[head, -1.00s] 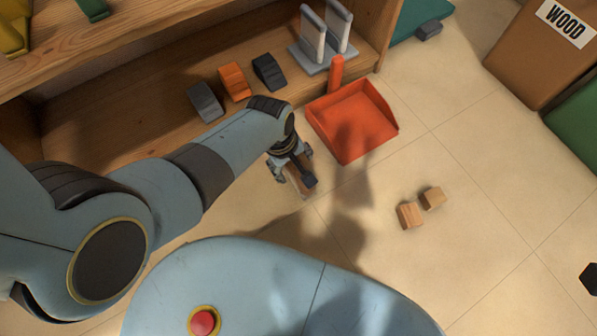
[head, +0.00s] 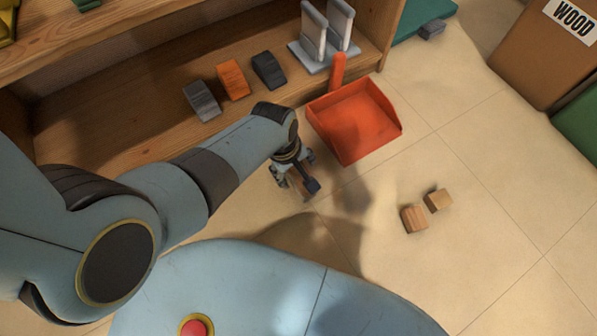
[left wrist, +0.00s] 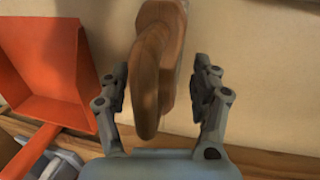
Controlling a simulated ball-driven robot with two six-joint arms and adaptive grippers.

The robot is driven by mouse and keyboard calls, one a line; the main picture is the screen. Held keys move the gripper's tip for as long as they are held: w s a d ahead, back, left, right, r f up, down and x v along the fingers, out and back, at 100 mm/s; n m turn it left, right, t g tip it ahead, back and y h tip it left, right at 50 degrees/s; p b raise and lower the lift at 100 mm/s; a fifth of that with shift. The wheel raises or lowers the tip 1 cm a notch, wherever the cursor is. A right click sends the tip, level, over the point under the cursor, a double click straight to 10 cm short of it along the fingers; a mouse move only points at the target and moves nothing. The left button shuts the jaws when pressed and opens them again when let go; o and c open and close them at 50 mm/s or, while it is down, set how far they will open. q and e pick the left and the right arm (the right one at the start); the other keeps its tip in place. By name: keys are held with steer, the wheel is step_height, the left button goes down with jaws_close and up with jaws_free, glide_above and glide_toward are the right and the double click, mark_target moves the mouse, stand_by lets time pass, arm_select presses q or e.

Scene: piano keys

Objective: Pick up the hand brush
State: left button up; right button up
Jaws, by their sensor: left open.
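The hand brush (left wrist: 158,62) shows in the left wrist view as a brown wooden handle with a curved end. It stretches from the top edge down between my fingers. In the head view my left gripper (head: 298,187) is low over the floor, left of the red dustpan, and mostly hides the brush. In the left wrist view my left gripper (left wrist: 160,90) is open, with one finger on each side of the handle. A gap shows on both sides. The bristles are not clearly seen. My right gripper is not in view.
The red dustpan (head: 352,128) lies beside the wooden shelf (head: 140,125), which holds several small blocks and a grey bookend-like stand (head: 327,45). Two wooden blocks (head: 414,218) lie on the floor to the right. A cardboard box (head: 545,60) marked WOOD stands at upper right.

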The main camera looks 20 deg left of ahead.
arm_select(q)
jaws_close()
stand_by(0.3)
stand_by(0.3)
